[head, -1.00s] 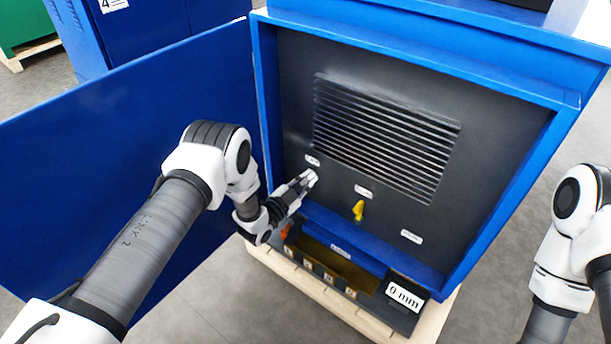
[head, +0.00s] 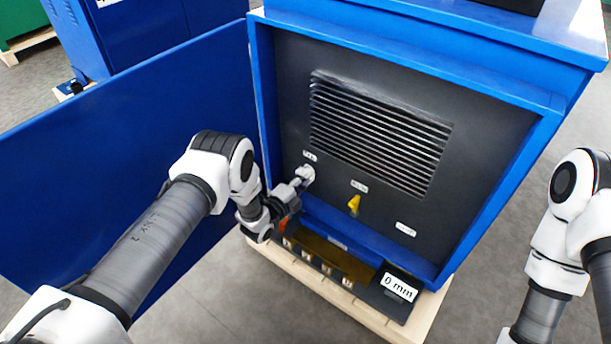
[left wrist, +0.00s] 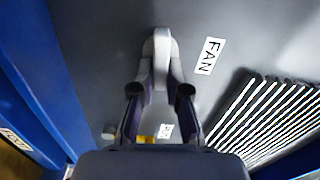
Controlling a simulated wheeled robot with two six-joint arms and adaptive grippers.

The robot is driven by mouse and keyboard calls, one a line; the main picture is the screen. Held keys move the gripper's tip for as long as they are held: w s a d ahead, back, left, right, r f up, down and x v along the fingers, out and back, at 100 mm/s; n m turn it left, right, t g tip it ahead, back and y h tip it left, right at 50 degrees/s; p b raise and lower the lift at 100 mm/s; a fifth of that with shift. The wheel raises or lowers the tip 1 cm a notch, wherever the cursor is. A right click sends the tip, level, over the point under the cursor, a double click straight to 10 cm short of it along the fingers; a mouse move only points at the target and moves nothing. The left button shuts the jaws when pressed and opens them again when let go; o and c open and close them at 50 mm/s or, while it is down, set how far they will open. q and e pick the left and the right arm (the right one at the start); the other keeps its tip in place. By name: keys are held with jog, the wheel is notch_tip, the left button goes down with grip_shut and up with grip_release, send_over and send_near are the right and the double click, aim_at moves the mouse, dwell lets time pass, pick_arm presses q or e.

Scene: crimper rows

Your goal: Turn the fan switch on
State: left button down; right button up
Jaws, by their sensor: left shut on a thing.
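The FAN label (left wrist: 208,57) is on the dark panel (head: 290,110) inside the blue cabinet, and a small label (head: 309,156) shows at the same place in the head view. My left gripper (head: 306,174) is at the panel just below this label. I cannot tell the switch's position. My right arm (head: 560,235) is at the right edge, with its gripper out of view.
A yellow switch (head: 354,203) sits right of my left gripper, below the louvred vent (head: 380,135). The open blue door (head: 120,130) is on the left. The floor at right is clear.

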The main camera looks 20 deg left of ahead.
pick_arm(q)
jog(key=shift+f+m, duration=0.1)
jog(key=shift+m, duration=0.4)
jog(key=c, duration=1.2)
grip_release()
jog(key=shift+o, duration=0.2)
jog(key=v, duration=1.2)
